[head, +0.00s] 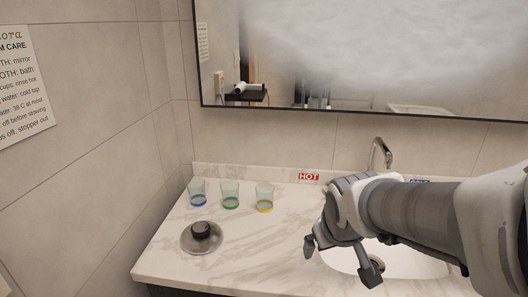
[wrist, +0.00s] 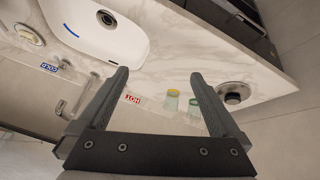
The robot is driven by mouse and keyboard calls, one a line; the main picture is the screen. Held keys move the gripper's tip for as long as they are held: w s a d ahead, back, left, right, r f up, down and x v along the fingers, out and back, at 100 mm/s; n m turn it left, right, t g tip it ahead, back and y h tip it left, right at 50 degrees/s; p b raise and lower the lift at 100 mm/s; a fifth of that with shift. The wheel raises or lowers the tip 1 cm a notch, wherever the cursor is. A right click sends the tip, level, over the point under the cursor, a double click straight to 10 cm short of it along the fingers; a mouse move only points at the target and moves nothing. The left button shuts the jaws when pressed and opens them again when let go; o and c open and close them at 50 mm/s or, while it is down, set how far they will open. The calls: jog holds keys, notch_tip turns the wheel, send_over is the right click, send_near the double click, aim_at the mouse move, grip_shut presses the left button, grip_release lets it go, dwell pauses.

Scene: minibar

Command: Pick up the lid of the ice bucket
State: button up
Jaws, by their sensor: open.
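The lid (head: 202,245) is a round grey, shiny disc with a black knob on top. It appears to lie flat on the marble counter at the front left in the head view. In the wrist view the lid (wrist: 240,88) is at the right, beyond the right finger. My gripper (head: 340,261) is open and empty, over the sink area, to the right of the lid and well apart from it. Both fingers show in the wrist view (wrist: 160,78), with bare counter between their tips. I cannot make out an ice bucket body.
Three clear cups with blue (head: 197,194), green (head: 230,196) and yellow (head: 264,198) bases stand in a row behind the lid. The sink (head: 345,262) and faucet (head: 380,153) are at the right. A wall bounds the left. The counter (head: 275,245) between lid and sink is clear.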

jog(key=w+a+f+n+y+b, duration=0.1)
jog(key=w+a+f+n, duration=0.25)
jog(key=w+f, duration=0.35)
jog(key=n+t+y+b, duration=0.2)
jog(key=n+y+b, duration=0.15)
jog(key=y, duration=0.65)
send_near(201, 227)
jog(key=b+x, duration=0.2)
jog(key=x, duration=0.1)
jog(key=shift+w+a, duration=0.15)
jog(key=shift+a, duration=0.2)
jog(key=shift+b+x, duration=0.35)
jog(key=shift+x, duration=2.3)
jog(key=shift+d+f, duration=0.15)
jog(key=shift+c, duration=0.2)
